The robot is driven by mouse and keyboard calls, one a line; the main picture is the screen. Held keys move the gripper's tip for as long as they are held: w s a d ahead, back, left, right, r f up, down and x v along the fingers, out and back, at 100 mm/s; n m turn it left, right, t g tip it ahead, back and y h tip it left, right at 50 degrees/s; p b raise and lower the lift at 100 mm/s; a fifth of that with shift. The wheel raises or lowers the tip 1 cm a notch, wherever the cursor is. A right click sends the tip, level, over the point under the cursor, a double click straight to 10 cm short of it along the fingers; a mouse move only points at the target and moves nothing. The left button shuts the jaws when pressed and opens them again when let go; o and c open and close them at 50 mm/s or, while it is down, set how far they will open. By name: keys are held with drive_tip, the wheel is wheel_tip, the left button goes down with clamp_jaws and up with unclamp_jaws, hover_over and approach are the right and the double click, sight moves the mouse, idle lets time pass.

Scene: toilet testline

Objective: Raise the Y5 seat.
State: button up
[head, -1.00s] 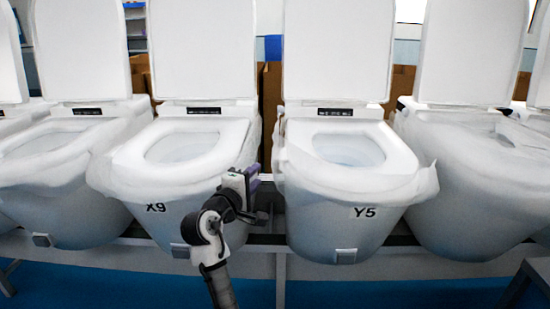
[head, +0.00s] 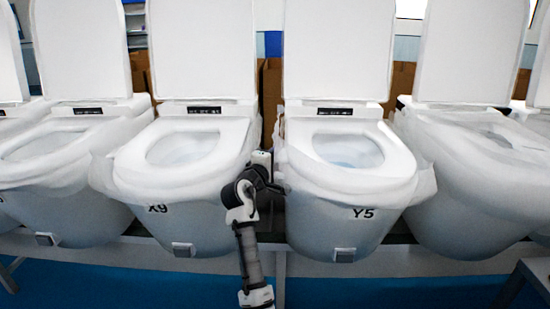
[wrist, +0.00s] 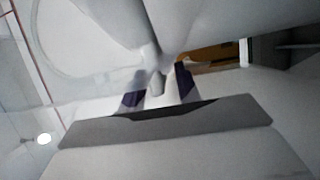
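The Y5 toilet (head: 338,215) stands right of centre in the head view, wrapped in thin translucent film. Its lid (head: 337,50) is upright, and its white seat (head: 395,160) lies down around the bowl opening. My gripper (head: 262,160) is in the gap between the X9 and Y5 toilets, beside Y5's left side; my own wrist partly hides it. In the wrist view its two purple-tipped fingers (wrist: 159,88) are apart, with pale surfaces and a small grey part showing beyond and between them. I cannot tell whether they touch the seat.
The X9 toilet (head: 180,215) stands close on the left, its lid upright and seat down. Another wrapped toilet (head: 470,190) stands close on the right. All rest on a dark rail with blue floor in front. Brown cardboard boxes (head: 270,95) show behind the gap.

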clamp_jaws()
drive_tip(key=shift+r, duration=0.1)
